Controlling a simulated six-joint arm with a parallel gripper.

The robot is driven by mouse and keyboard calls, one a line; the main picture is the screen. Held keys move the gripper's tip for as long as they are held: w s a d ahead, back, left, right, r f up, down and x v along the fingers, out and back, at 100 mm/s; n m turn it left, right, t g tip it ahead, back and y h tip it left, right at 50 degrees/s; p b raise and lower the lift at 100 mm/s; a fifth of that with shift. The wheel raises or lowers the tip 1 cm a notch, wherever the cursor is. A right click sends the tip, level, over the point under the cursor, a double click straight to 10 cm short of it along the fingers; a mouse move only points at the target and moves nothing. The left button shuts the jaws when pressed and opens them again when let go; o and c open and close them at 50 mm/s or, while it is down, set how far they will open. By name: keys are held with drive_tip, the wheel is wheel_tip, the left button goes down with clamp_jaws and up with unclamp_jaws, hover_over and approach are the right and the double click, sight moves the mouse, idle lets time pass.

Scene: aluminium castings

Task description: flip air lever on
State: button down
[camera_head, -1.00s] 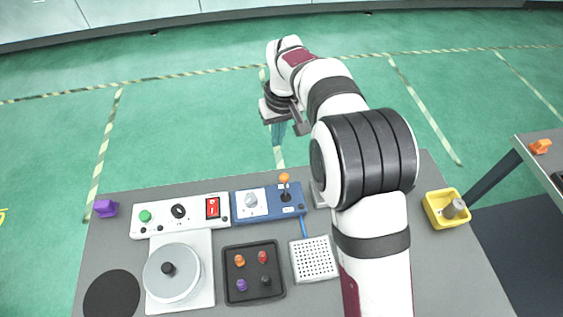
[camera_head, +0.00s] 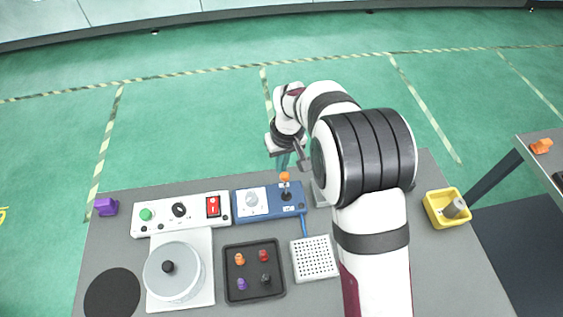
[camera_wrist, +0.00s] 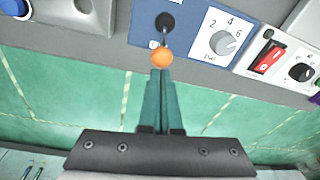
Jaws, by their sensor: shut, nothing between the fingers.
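The air lever is a short stick with an orange ball knob (camera_head: 285,176) on the right of a blue control box (camera_head: 268,214). In the wrist view the orange knob (camera_wrist: 162,57) stands just beyond the fingertips, with its black base (camera_wrist: 165,22) behind it. My gripper (camera_wrist: 159,72) has its two green fingers shut together and empty. Its tips are very close to the knob; I cannot tell whether they touch. In the head view my gripper (camera_head: 283,163) is behind the knob, on the far side of the box.
A white dial (camera_head: 252,200) sits left of the lever on the same box. A white panel (camera_head: 148,229) with a green button and red switch (camera_head: 213,206) adjoins it. A dark tray (camera_head: 254,297) of coloured knobs and a perforated white plate (camera_head: 315,277) lie in front.

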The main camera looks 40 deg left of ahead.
sight(283, 179)
drive_tip(key=shift+s+d+r, duration=0.15)
drive_tip(key=shift+s+d+r+t+y, duration=0.15)
drive_tip(key=shift+s+d+t+y, duration=0.1)
drive_tip(key=shift+t+y, duration=0.35)
drive_tip(key=shift+s+d+r+t+y, duration=0.15)
drive_tip(key=shift+s+d+t+y, duration=0.15)
drive_tip(key=shift+s+d+r, duration=0.25)
drive_tip(key=shift+s+d, duration=0.85)
drive_tip(key=shift+r, duration=0.1)
drive_tip(key=shift+r, duration=0.75)
